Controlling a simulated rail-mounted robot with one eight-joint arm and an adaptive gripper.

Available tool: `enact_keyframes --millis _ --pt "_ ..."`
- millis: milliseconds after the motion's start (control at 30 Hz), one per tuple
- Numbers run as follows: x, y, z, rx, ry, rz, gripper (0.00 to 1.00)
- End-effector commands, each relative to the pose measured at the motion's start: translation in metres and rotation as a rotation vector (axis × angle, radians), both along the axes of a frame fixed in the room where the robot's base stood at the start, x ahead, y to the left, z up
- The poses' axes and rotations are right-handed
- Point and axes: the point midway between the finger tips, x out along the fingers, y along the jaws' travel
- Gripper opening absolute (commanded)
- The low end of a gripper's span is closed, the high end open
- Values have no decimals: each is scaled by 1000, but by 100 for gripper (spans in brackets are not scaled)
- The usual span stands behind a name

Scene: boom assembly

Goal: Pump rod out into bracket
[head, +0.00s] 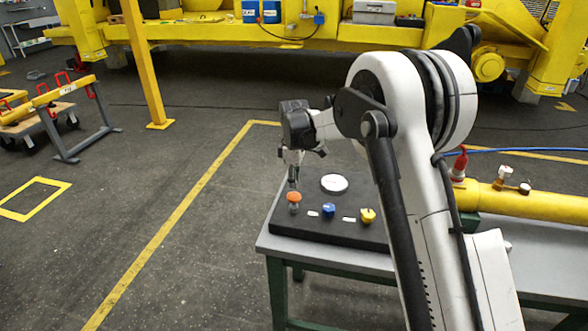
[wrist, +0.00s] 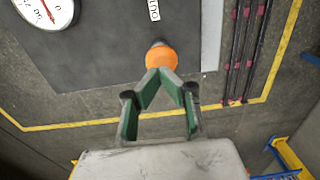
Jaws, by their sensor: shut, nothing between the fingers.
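A black control panel (head: 310,232) on the bench carries an orange knob (head: 294,197), a blue knob (head: 329,210) and a yellow knob (head: 368,215). My gripper (head: 293,181) points down at the orange knob. In the wrist view the shut green fingertips (wrist: 160,74) meet at the near edge of the orange knob (wrist: 160,57), with nothing between them; whether they touch it I cannot tell. A white round gauge (head: 334,184) sits behind the knobs and shows partly in the wrist view (wrist: 42,12). A yellow cylinder (head: 520,204) lies at right. I cannot make out its rod or a bracket.
The grey bench (head: 345,262) bears the panel and cylinder. A red fitting (head: 460,162) with a blue hose stands at the cylinder's left end. A yellow boom structure (head: 300,36) spans the back. A wheeled cart (head: 35,113) stands far left; the left floor is open.

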Motion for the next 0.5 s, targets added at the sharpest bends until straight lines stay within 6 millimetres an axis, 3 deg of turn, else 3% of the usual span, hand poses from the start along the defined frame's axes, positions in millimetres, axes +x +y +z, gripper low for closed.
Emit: enact_keyframes --millis 200,500 --pt "0 0 -22 0 0 0 0" --pt "-1 0 -27 0 0 0 0"
